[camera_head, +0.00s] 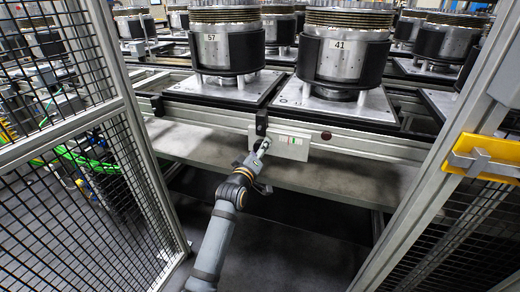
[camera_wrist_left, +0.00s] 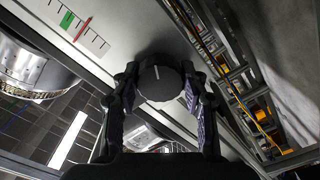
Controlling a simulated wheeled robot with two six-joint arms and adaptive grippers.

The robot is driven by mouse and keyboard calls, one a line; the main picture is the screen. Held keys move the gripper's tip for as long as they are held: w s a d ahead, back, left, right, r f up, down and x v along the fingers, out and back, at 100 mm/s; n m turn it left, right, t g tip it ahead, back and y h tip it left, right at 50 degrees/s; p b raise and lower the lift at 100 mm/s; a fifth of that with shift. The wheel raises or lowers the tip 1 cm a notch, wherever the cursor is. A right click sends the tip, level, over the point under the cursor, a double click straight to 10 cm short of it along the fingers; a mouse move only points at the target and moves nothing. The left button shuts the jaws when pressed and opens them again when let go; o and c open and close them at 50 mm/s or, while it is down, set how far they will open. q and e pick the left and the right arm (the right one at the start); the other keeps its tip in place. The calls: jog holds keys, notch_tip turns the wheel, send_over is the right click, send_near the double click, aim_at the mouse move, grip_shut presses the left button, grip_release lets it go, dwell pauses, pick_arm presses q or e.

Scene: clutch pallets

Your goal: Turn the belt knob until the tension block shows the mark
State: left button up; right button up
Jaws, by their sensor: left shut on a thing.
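The black round belt knob (camera_wrist_left: 160,84) has a white line on its face, near upright and leaning a little left in the left wrist view. My left gripper (camera_head: 262,147) has a finger on each side of the knob and is shut on it; the gripper also shows in the left wrist view (camera_wrist_left: 160,90). The white tension block (camera_head: 292,150) is just right of the gripper. Its scale (camera_wrist_left: 98,40) shows black ticks, a green mark (camera_wrist_left: 67,19) and a red pointer (camera_wrist_left: 83,29). The pointer stands beside the green mark, off it toward the lower right. My right gripper is not in view.
The pallet conveyor (camera_head: 350,143) runs behind the block, with metal clutch drums marked 57 (camera_head: 225,50) and 41 (camera_head: 342,60) on pallets. Mesh fencing (camera_head: 75,150) stands left. A yellow latch plate (camera_head: 485,157) is on the right post. Floor below the conveyor is clear.

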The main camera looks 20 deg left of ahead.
pick_arm(q)
jog(key=shift+m+p, duration=0.4)
jog(key=shift+p, duration=0.05)
jog(key=shift+r+m, duration=0.1)
jog(key=shift+m, duration=0.2)
jog(key=m+p, duration=0.3)
jog(key=m, duration=0.1)
jog(key=shift+m+p, duration=0.6)
jog(key=shift+m, duration=0.4)
jog(key=m, duration=0.3)
jog(key=shift+m+p, duration=0.3)
jog(key=shift+p, duration=0.1)
jog(key=shift+f+m, duration=0.2)
jog(key=shift+m, duration=2.1)
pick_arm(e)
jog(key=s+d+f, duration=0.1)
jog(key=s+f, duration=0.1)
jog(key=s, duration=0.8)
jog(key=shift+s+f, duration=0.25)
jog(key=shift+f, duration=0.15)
